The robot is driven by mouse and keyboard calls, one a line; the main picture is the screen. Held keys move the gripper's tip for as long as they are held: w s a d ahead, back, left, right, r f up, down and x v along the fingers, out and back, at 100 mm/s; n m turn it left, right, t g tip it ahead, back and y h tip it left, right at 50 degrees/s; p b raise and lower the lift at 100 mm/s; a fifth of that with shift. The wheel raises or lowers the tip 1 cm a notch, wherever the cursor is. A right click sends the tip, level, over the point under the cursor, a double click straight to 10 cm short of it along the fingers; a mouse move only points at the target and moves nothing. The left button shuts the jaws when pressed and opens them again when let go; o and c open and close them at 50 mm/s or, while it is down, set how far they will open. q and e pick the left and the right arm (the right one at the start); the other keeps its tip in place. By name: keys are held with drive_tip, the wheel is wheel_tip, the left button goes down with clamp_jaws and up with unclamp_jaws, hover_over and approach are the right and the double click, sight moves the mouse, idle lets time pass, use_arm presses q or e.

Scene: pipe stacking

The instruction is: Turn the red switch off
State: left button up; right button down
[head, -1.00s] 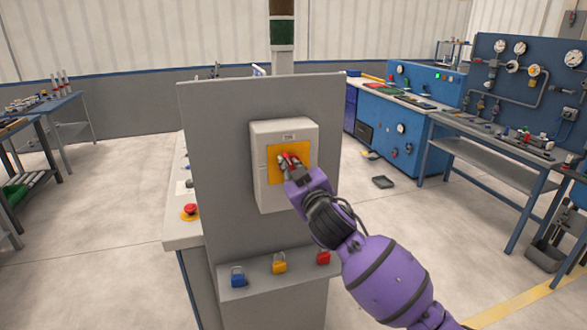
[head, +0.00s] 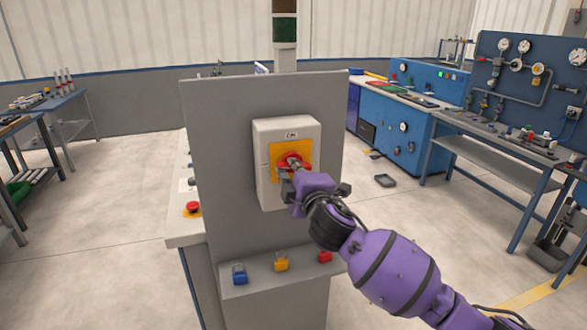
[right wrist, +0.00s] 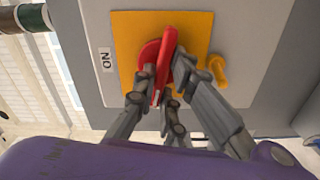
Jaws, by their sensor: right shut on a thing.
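The red switch (head: 294,159) sits on a yellow plate (head: 305,147) on the front of a light grey box (head: 264,190). In the right wrist view its red handle (right wrist: 167,45) stands out from a round red base, with a label reading ON on the box beside the plate. My right gripper (head: 293,169) is at the switch; in the right wrist view its fingers (right wrist: 162,83) are closed on both sides of the handle. The fingers and wrist hide part of the switch in the head view. My left gripper is not in view.
The box is on a grey upright panel (head: 225,150). A red emergency stop button (head: 193,208) is at the left. Blue workbenches stand at the right; open floor lies between.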

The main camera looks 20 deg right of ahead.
drive_tip(key=shift+f+n, duration=0.15)
drive_tip(key=shift+n, duration=0.95)
drive_tip(key=c, duration=1.8)
unclamp_jaws()
drive_tip(key=s, duration=1.2)
drive_tip(key=shift+d, duration=0.2)
